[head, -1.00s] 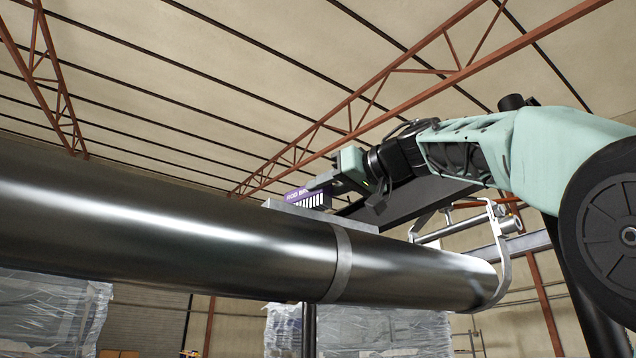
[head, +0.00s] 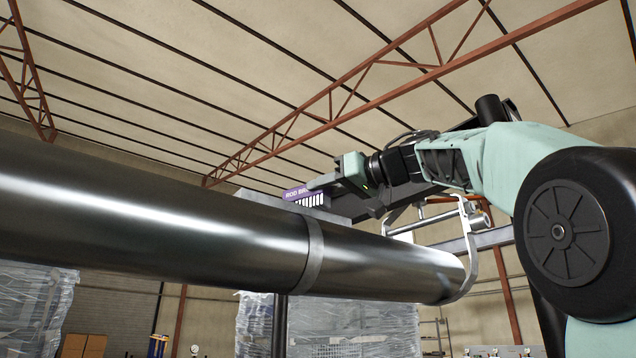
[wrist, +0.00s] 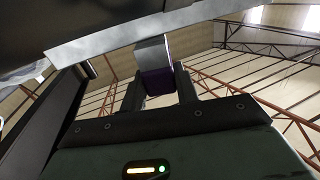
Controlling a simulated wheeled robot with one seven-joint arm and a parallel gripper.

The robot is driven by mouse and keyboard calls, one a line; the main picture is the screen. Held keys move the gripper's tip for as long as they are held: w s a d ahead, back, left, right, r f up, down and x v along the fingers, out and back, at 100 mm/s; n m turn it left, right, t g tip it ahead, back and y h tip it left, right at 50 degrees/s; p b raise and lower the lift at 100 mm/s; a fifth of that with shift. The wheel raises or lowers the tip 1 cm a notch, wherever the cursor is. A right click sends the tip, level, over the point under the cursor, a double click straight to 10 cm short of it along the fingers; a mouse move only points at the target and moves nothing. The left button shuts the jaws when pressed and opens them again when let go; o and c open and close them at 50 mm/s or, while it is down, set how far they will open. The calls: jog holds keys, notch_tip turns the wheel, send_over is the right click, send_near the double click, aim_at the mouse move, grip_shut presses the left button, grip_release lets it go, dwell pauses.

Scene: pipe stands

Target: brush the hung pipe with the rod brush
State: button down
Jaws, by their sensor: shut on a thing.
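The hung pipe (head: 150,225) is a long shiny metal cylinder crossing the head view, with a lighter band (head: 314,255) around it. The rod brush (head: 298,194) has a purple labelled body and pale bristles. It shows just above the pipe's upper edge, near the band. My gripper (head: 335,182) is shut on it, reaching in from the right. In the wrist view the purple body (wrist: 158,83) sits between my fingers (wrist: 160,90), with a grey block beyond it. I cannot tell whether the bristles touch the pipe.
A curved metal hanger (head: 470,245) holds the pipe's right end. A grey beam (head: 490,239) runs behind it. Wrapped pallets (head: 350,325) stand beyond and below the pipe. Roof trusses (head: 400,85) are far overhead.

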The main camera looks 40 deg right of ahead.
jog(key=shift+d+f+p, duration=0.15)
jog(key=shift+d+p, duration=0.1)
jog(key=shift+d, duration=0.65)
jog(key=shift+d+f+p, duration=0.1)
jog(key=shift+d+p, duration=0.1)
jog(key=shift+d, duration=0.7)
jog(key=shift+s+d+p, duration=0.2)
jog(key=shift+d+p, duration=1.1)
jog(key=shift+d, duration=1.65)
jog(key=shift+w+a+r+p, duration=0.1)
jog(key=shift+a+p, duration=0.05)
jog(key=shift+a, duration=1.35)
jog(key=shift+w+a+r+p, duration=0.1)
jog(key=shift+a+r+p, duration=0.05)
jog(key=shift+a, duration=1.4)
jog(key=shift+w+a+r+p, duration=0.1)
jog(key=shift+a+p, duration=0.05)
jog(key=shift+a, duration=1.35)
jog(key=shift+w+a+f+b, duration=0.1)
jog(key=shift+a+b, duration=1.2)
jog(key=shift+a, duration=0.95)
jog(key=shift+w+a+b, duration=0.1)
jog(key=shift+a+b, duration=1.2)
jog(key=shift+a, duration=0.9)
